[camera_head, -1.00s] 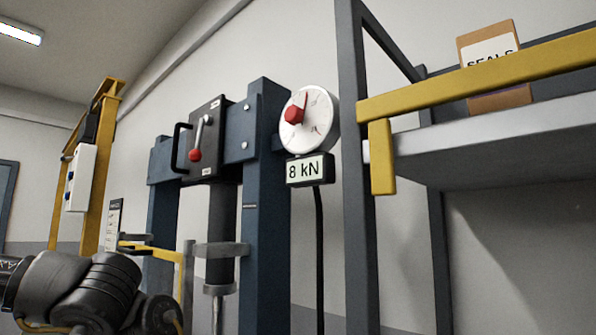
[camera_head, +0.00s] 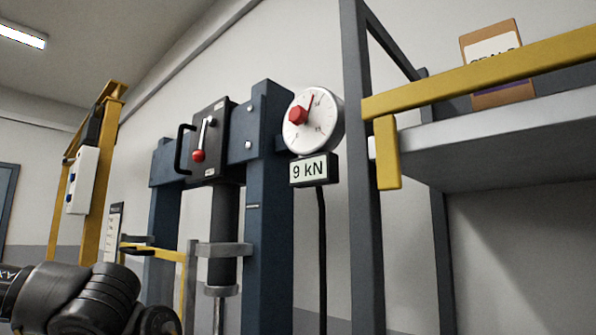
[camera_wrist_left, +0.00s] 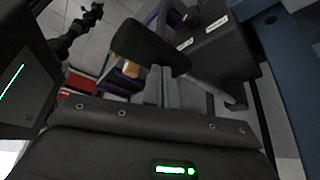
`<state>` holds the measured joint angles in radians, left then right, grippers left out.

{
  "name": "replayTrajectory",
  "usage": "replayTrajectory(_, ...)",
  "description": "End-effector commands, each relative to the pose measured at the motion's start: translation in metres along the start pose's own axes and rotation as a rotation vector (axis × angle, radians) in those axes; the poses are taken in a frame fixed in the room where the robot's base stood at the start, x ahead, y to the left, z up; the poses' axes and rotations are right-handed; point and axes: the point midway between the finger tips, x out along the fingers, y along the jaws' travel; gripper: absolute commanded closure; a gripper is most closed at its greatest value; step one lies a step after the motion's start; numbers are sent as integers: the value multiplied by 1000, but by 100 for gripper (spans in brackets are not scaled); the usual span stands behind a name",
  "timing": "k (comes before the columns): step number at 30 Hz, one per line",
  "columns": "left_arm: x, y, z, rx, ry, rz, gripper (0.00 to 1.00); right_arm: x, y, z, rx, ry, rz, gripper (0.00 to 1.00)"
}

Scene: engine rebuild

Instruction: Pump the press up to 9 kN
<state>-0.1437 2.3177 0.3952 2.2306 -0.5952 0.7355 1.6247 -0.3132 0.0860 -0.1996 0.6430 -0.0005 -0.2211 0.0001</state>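The press (camera_head: 267,210) has blue uprights and a dark ram (camera_head: 223,215) hanging between them. Its black box (camera_head: 211,135) carries a lever with a red knob (camera_head: 198,155). The white dial gauge (camera_head: 325,135) has a red hub and a red pointer aimed up and slightly right. The display (camera_head: 309,170) below it reads 9 kN. In the left wrist view, my left gripper (camera_wrist_left: 163,82) has its fingers close together at a black handle (camera_wrist_left: 145,45). The handle hides the fingertips. A dark unit (camera_wrist_left: 212,48) with white labels stands beside it. My right gripper is out of view.
A grey shelf (camera_head: 500,140) with a yellow rail (camera_head: 480,77) fills the right, holding a seals box (camera_head: 492,50). A yellow frame (camera_head: 98,200) stands at the left. In the left wrist view, a blue post (camera_wrist_left: 275,60) is close on the right.

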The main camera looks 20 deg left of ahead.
Motion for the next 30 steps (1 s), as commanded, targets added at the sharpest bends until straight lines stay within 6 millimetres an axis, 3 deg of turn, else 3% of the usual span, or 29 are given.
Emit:
replayTrajectory(13,19,0,10,-3,-3,2,100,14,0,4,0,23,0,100)
replayTrajectory(30,20,0,9,0,-2,2,100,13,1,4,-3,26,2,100)
